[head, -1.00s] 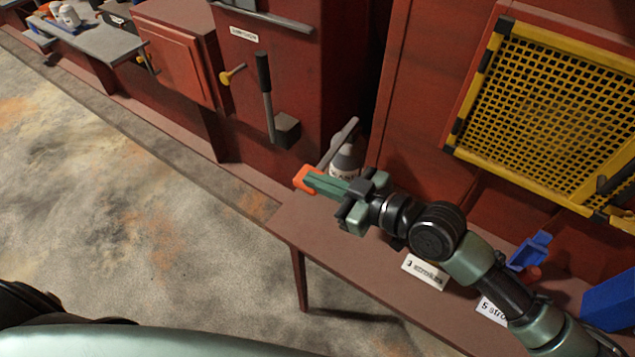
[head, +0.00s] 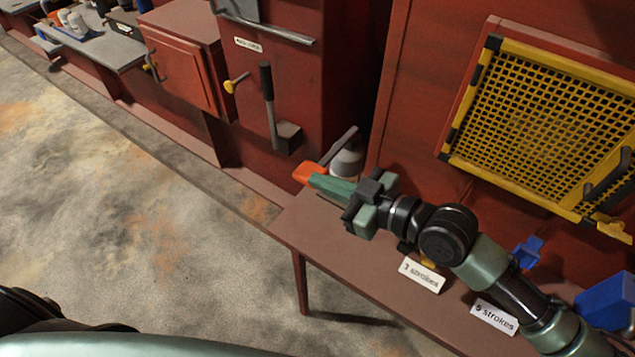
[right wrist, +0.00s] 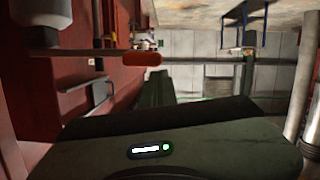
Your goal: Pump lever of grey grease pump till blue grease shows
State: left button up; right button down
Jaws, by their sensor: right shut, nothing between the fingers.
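The grey grease pump (head: 347,162) stands on the bench near the red cabinet. Its body is partly hidden behind its lever and my right gripper. The grey lever (head: 339,146) slants down to the left and ends in an orange-red grip (head: 305,173). My right gripper (head: 318,184) is shut and empty, its fingertips close under the grip. In the right wrist view the grip (right wrist: 141,58) lies across, just above the green fingers (right wrist: 153,88); I cannot tell whether they touch. I see no blue grease at the pump. My left gripper is not in view.
Cards reading "strokes" (head: 421,275) and "5 strokes" (head: 494,317) stand on the bench (head: 340,262). A blue box (head: 608,300) is at the right, a yellow mesh guard (head: 540,115) behind. A black-handled lever (head: 268,100) is on the cabinet. The floor at left is clear.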

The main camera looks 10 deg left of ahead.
jog(key=b+v, duration=0.2)
jog(key=v, duration=0.6)
jog(key=shift+f, duration=0.1)
dwell(0.5)
